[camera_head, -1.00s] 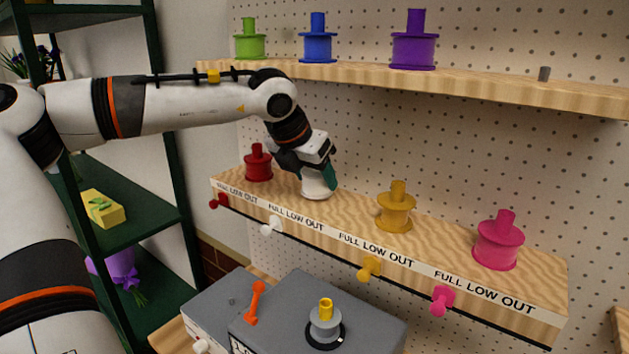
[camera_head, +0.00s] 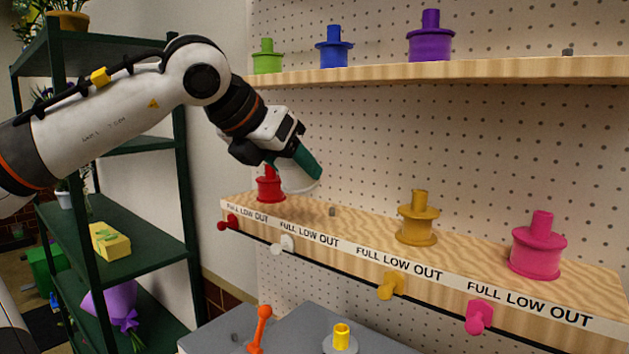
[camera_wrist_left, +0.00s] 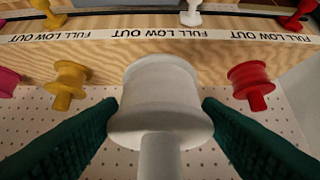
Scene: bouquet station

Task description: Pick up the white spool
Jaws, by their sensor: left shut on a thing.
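The white spool (camera_head: 298,178) is held by my left gripper (camera_head: 293,160), tilted and raised above the lower wooden shelf, in front of the red spool. In the left wrist view the white spool (camera_wrist_left: 160,95) fills the middle, with the green fingers (camera_wrist_left: 160,125) on both sides of it and its narrow post toward the camera. My right gripper is in neither view.
The lower shelf (camera_head: 370,236) also bears a red spool (camera_head: 270,190), a yellow spool (camera_head: 417,222) and a pink spool (camera_head: 538,250). Green, blue and purple spools stand on the upper shelf (camera_head: 500,72). A green rack (camera_head: 180,200) stands left.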

